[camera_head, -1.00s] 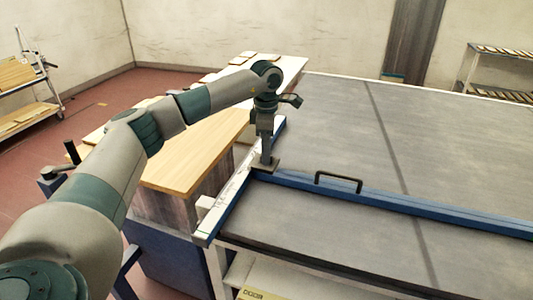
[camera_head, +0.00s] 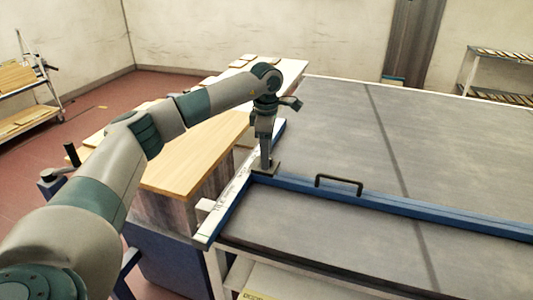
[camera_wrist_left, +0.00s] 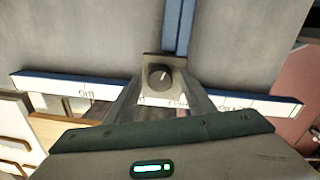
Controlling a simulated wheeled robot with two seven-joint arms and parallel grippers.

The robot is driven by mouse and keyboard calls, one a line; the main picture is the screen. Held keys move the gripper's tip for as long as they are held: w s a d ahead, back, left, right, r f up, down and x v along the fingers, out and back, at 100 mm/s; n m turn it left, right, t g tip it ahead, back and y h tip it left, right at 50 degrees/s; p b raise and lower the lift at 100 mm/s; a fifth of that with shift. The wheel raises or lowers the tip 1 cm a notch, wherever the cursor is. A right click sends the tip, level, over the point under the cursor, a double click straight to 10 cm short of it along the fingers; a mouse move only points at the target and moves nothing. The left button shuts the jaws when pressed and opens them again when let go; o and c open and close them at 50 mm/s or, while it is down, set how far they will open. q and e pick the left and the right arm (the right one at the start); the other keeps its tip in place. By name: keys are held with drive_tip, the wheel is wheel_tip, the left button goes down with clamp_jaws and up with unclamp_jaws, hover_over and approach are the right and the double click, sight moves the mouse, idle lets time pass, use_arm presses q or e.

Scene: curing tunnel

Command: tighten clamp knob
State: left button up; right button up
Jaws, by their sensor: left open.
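The clamp knob (camera_wrist_left: 159,76) is a dark round knob with a pale mark, on a small square plate at the corner where the blue fence (camera_head: 400,205) meets the white scale rail (camera_head: 226,207). In the left wrist view it sits ahead of and between the two fingers. My left gripper (camera_head: 265,166) points down over this corner and is open, with its fingers apart on either side of the knob. In the head view the gripper hides the knob. I cannot tell whether the fingers touch it. My right gripper is not in view.
The grey table top (camera_head: 340,130) is wide and clear. A black handle (camera_head: 339,182) stands up from the fence. A wooden-topped cabinet (camera_head: 195,155) is left of the rail. A shelf cart (camera_head: 28,90) is far left, and a rack (camera_head: 497,70) is far right.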

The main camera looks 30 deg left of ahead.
use_arm(q)
drive_tip(key=shift+r, duration=0.1)
drive_tip(key=shift+r, duration=0.55)
drive_tip(key=r+b, duration=0.1)
drive_tip(key=r, duration=0.2)
drive_tip(key=r+b, duration=0.1)
drive_tip(key=r, duration=0.3)
drive_tip(key=shift+s+d, duration=0.15)
drive_tip(key=shift+s, duration=0.05)
wheel_tip(320, 180, up, 9)
drive_tip(key=shift+s, duration=0.25)
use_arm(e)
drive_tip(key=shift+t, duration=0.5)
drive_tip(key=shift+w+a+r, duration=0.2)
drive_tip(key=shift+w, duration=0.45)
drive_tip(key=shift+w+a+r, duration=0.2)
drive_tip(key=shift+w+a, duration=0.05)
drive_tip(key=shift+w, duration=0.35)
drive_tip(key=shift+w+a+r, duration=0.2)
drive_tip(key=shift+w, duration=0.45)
